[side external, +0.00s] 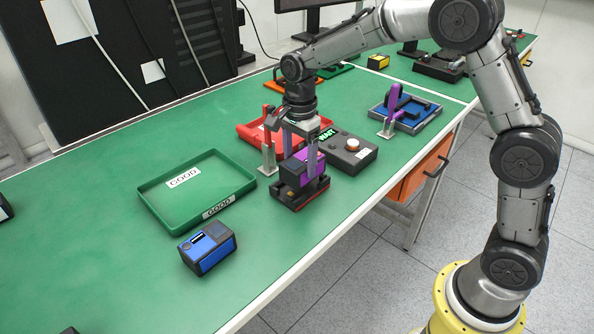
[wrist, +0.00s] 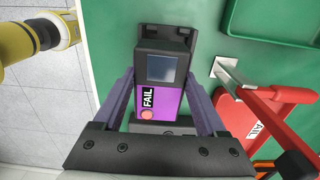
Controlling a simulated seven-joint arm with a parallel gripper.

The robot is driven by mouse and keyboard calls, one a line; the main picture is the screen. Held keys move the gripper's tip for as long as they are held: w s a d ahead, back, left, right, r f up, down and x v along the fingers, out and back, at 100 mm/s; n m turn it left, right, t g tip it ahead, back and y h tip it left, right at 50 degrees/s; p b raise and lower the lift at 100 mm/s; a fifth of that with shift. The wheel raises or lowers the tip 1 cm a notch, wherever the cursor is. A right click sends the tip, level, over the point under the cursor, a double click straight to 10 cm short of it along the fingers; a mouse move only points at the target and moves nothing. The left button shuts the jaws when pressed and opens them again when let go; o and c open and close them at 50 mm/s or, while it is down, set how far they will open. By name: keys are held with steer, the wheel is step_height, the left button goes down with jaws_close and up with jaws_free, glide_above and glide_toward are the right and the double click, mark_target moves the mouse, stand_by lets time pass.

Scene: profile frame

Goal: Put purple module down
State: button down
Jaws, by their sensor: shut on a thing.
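In the wrist view the purple module (wrist: 172,103) shows a dark screen, a FAIL label and a red-orange light. My gripper (side external: 304,170) points down with its fingers on either side of the module, shut on it. The fingers also flank it in the wrist view (wrist: 165,92). The module is upright at the dark test fixture (side external: 300,197), whose dark parts also show in the wrist view (wrist: 165,35). Whether it is fully seated there is hard to tell.
A red tray (side external: 246,133), marked FAIL in the wrist view (wrist: 238,110), lies behind the fixture beside a red toggle clamp (side external: 268,145). An empty green GOOD tray (side external: 150,205) and blue module (side external: 208,247) are left.

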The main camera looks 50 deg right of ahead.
steer(key=shift+w+f, duration=0.25)
steer(key=shift+f, duration=0.1)
steer(key=shift+w+f, duration=0.1)
steer(key=shift+f, duration=1.3)
steer(key=shift+f, duration=0.1)
steer(key=shift+f, duration=0.15)
jaws_free()
